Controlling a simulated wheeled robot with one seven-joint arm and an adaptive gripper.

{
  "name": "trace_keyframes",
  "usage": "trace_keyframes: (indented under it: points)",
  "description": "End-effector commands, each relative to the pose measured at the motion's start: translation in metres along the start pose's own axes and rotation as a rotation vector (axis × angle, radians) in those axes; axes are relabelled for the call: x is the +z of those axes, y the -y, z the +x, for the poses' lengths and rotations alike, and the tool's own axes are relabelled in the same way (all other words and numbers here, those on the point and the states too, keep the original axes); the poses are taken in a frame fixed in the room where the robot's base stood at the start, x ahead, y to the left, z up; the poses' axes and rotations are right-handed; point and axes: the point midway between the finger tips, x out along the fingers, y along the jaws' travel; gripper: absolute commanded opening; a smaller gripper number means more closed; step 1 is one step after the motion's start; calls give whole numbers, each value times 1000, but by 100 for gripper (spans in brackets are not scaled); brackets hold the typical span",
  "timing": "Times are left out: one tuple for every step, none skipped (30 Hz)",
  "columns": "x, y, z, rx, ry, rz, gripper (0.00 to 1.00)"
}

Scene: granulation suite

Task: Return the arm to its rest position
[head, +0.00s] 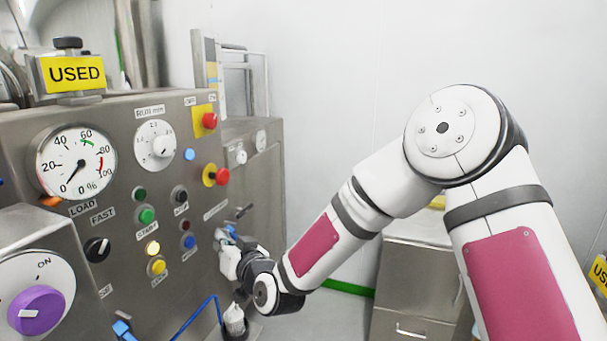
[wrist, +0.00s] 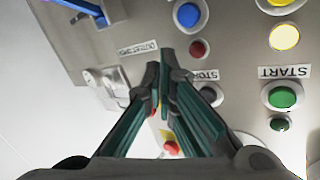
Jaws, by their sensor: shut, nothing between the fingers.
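My white arm with pink panels reaches from the right of the head view to the steel control panel (head: 120,200). My gripper is at the arm's far end, low beside the right part of the panel; its fingers are hard to make out there. In the wrist view my gripper (wrist: 160,75) has its dark green fingers drawn together at the tips, with nothing between them. The fingertips lie in front of the panel face, near the small red button (wrist: 199,48) and the STOP label. I cannot tell whether they touch the panel.
A steel cabinet (head: 415,285) stands behind my arm. A blue cable (head: 197,318) runs low. The white wall is clear.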

Motion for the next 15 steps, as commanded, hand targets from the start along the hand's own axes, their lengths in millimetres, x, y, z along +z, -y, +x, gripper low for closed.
trace_keyframes:
  points:
    - [-9, -4, -9, 9, 40, -46, 0]
    - [-11, -6, -15, 16, 70, -69, 0]
    - [-14, -11, -23, 28, 110, -99, 0]
    - [-18, -15, -30, 39, 138, -120, 0]
    - [-20, -19, -37, 52, 167, -140, 0]
    - [-24, -26, -47, 71, 206, -164, 0]
    - [-27, -30, -55, 87, 233, -181, 0]
    - [-31, -35, -64, 104, 260, -197, 0]
    - [-35, -42, -77, 128, 296, -216, 0]
    - [-39, -47, -86, 149, 323, -228, 0]
    - [-42, -52, -97, 169, 348, -239, 0]
    - [-47, -58, -111, 198, 382, -251, 0]
    - [-51, -63, -123, 220, 406, -258, 0]
    - [-55, -68, -135, 243, 430, -263, 0]
    - [-60, -74, -151, 275, 462, -268, 0]
